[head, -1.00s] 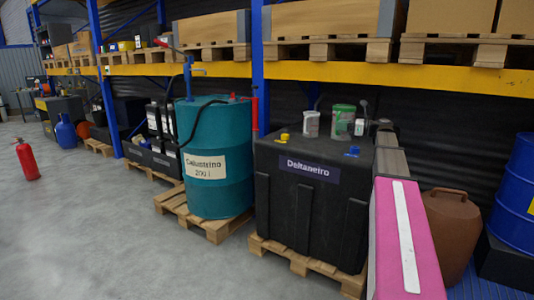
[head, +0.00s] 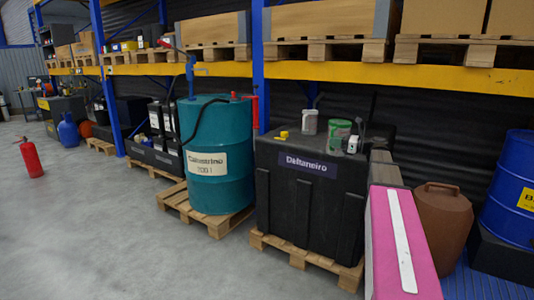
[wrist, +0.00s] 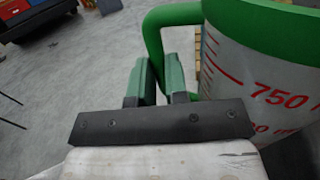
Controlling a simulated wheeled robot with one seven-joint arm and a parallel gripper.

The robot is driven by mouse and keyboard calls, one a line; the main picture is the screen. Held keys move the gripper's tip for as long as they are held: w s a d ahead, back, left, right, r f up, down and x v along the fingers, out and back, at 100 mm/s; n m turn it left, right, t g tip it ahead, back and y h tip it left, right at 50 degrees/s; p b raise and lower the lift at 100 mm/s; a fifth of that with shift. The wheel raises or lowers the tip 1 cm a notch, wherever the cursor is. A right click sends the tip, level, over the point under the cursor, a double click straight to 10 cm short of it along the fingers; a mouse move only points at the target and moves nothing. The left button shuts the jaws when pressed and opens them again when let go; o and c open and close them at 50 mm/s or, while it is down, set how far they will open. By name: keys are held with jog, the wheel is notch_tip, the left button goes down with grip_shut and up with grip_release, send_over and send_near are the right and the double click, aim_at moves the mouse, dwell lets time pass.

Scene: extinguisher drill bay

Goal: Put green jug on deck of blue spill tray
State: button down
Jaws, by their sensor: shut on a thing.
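The green jug is a pale measuring jug with a green rim and handle and red graduations. It fills the right of the wrist view (wrist: 250,60). In the head view the jug (head: 338,132) shows in front of the top of the black tank. My gripper (wrist: 160,82) is shut on the jug's handle, with the jug to its right. The jug's base is hidden. The blue spill tray (head: 460,287) shows a ribbed deck at the lower right of the head view, partly hidden by my pink arm link.
A brown jug (head: 442,215) and a blue drum (head: 512,190) on a black block stand at the spill tray. The black tank (head: 305,200) carries a grey can (head: 310,122). A teal drum (head: 218,160) stands on a pallet.

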jog(key=s+a+f+m+t+h, duration=0.1)
jog(key=s+a+f, duration=0.4)
jog(key=s+f, duration=0.3)
jog(key=s+a+f+m+t, duration=0.1)
jog(key=s+a+f+t, duration=0.1)
jog(key=s+a+f, duration=0.3)
jog(key=s+f, duration=0.3)
jog(key=f, duration=0.3)
jog(key=shift+f+h, duration=0.2)
jog(key=shift+h, duration=0.2)
